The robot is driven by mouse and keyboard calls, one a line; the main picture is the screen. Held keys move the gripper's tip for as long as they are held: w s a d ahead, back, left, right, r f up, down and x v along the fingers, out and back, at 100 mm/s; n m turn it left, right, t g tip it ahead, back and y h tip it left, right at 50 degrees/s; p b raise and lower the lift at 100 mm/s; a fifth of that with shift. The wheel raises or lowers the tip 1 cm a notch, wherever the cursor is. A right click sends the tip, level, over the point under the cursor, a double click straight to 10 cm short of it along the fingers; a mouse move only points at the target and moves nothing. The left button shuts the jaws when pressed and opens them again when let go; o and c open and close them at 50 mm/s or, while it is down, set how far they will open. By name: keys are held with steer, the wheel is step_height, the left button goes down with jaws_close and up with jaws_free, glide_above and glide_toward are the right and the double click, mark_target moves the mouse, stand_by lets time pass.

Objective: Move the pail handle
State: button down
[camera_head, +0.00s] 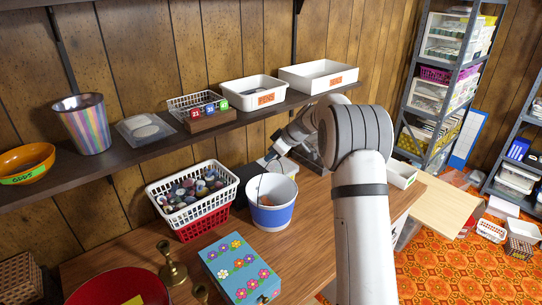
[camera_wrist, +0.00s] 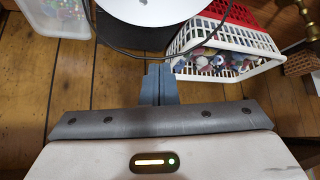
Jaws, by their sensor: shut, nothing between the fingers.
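The pail (camera_head: 271,216) is blue and white and stands upright on the wooden table. Its thin dark handle (camera_head: 259,185) rises above the rim on the left side. In the wrist view the white pail (camera_wrist: 146,12) is cut off by the top edge, and the handle (camera_wrist: 118,46) curves as a dark wire in front of my fingers. My gripper (camera_wrist: 160,78) is shut and empty, its fingertips close to the wire; I cannot tell whether they touch. In the head view my gripper (camera_head: 270,161) is just behind and above the pail, partly hidden.
A white basket (camera_head: 192,206) of spools in a red one stands left of the pail. A flowered blue box (camera_head: 240,269), brass candlesticks (camera_head: 172,268) and a red bowl (camera_head: 120,287) are in front. The shelf (camera_head: 150,150) with bins runs above the table.

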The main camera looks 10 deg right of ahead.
steer(key=s+d+f+b, duration=0.1)
steer(key=b, duration=0.4)
steer(key=shift+d+y, duration=0.1)
steer(key=shift+y, duration=0.2)
steer(key=shift+r, duration=0.15)
steer(key=shift+w, duration=0.1)
